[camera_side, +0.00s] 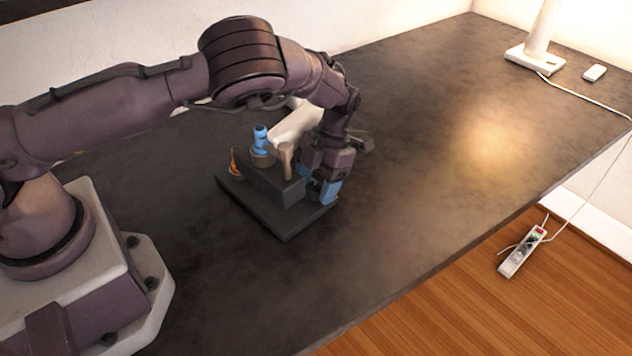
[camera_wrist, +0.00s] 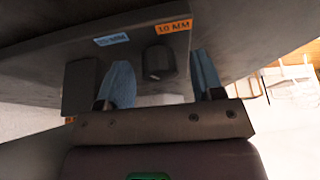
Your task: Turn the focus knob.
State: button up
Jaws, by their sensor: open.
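The focus knob (camera_wrist: 159,62) is a dark, round knob on a dark panel (camera_wrist: 75,62) in the wrist view. An orange label (camera_wrist: 174,27) and a blue label (camera_wrist: 112,39) sit near it. My gripper (camera_wrist: 160,72) is open, with one blue finger to each side of the knob in the picture. A gap shows between each finger and the knob; I cannot tell how deep the fingers reach around it. In the side view my gripper (camera_side: 326,190) is low at the right end of the dark device (camera_side: 285,222), and the knob is hidden there.
The device carries a blue cylinder (camera_side: 261,138), a tan post (camera_side: 286,160) and a small orange part (camera_side: 234,163). The dark table (camera_side: 420,170) is clear to the right. A white lamp base (camera_side: 535,58) and a small white object (camera_side: 594,72) stand far right. A power strip (camera_side: 522,252) lies on the floor.

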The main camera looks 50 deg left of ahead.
jog(key=v, duration=1.3)
jog(key=shift+s, duration=0.1)
jog(key=s+f+m+y, duration=0.1)
jog(key=f+m, duration=0.1)
jog(key=f, duration=0.2)
jog(key=s+f+m+y, duration=0.1)
jog(key=s+f+m, duration=0.1)
jog(key=f, duration=0.2)
jog(key=s+d+f+m, duration=0.1)
jog(key=s+f+m, duration=0.1)
jog(key=f+m, duration=0.1)
jog(key=shift+f+t+y, duration=0.3)
jog(key=shift+f+y, duration=0.1)
jog(key=shift+f, duration=0.1)
